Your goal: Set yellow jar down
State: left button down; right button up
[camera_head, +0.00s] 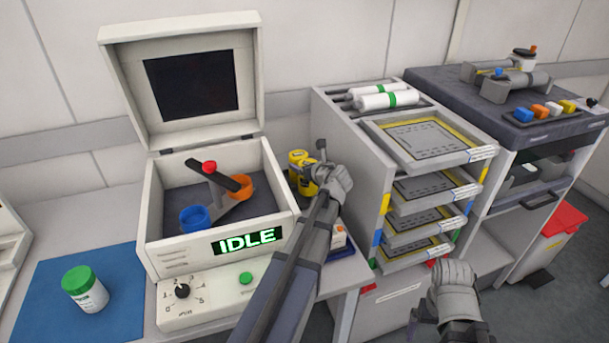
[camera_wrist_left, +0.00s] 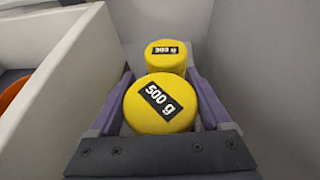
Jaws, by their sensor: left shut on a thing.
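Two yellow cylinders with black labels stand in the gap between the mixer box and the grey rack. The nearer one, the yellow jar marked 500 g (camera_wrist_left: 160,104), is between my left gripper's purple fingers (camera_wrist_left: 164,88), which are shut on it. In the head view the yellow jar (camera_head: 307,185) is partly covered by my left gripper (camera_head: 312,178). The second yellow cylinder (camera_wrist_left: 166,55) is just behind it and also shows in the head view (camera_head: 297,157). Whether the held jar touches the bench is hidden. My right gripper (camera_head: 452,318) is low at the right, its fingers unclear.
The open mixer box (camera_head: 155,225) with blue and orange cups is close on the left, its panel reading IDLE. The grey rack (camera_head: 352,140) with trays stands close on the right. A green-lidded jar (camera_head: 85,290) stands on a blue mat (camera_head: 45,305) with free room around it.

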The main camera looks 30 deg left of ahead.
pick_arm(q)
notch_tip(320, 180, down, 3)
jog(key=shift+r+b, duration=0.1)
jog(key=shift+b, duration=1)
jog(key=shift+r, duration=0.1)
grip_release()
jog(key=shift+s+d+r+p, duration=0.15)
jog(key=shift+d+p, duration=0.05)
jog(key=shift+p, duration=0.15)
jog(key=p+v, duration=0.4)
jog(key=v, duration=0.7)
jog(key=shift+d, duration=0.15)
